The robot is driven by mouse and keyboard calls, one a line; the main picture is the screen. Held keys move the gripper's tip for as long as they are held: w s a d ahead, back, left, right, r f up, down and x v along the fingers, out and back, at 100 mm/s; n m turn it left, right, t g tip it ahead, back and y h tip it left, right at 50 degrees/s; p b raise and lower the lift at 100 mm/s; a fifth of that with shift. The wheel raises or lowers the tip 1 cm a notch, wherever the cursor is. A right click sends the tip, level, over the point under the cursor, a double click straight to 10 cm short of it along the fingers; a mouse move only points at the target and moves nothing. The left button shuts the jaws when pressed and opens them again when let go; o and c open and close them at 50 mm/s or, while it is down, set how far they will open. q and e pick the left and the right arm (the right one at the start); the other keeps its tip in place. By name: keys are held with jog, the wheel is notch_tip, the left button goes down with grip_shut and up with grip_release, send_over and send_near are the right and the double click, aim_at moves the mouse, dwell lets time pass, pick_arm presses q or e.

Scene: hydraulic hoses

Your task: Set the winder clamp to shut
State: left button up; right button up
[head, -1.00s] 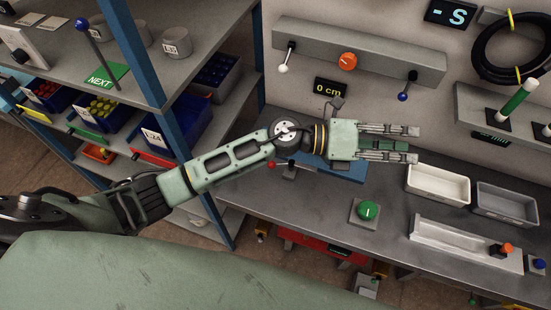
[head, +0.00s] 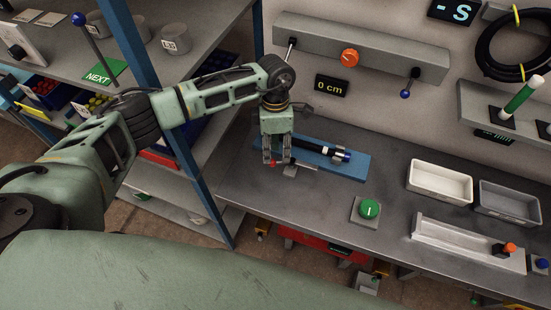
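A blue plate (head: 353,164) lies on the workbench under the wall panel. A black hose piece (head: 312,145) with metal and blue at its right end lies along it. A red knob (head: 272,164) and a grey metal bracket (head: 291,171) sit at the plate's front left; I take these for the clamp, but no label shows it. My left gripper (head: 276,158) points down over the plate's left end. Its fingers are apart, around or just behind the red knob; contact cannot be made out. The fingers hide part of the clamp. My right gripper is not in view.
A grey wall panel with an orange knob (head: 349,58) and two levers is above, with a "0 cm" display (head: 331,86). A green button (head: 369,208) is in front. A white tray (head: 412,185) stands right.

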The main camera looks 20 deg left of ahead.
aim_at(276, 162)
pick_arm(q)
jog(key=f, duration=0.2)
jog(key=f+b, duration=0.1)
jog(key=f, duration=0.1)
jog(key=shift+s+d+f, duration=0.1)
jog(key=shift+s+f, duration=0.1)
jog(key=shift+f, duration=0.05)
jog(key=shift+c, duration=0.5)
grip_shut()
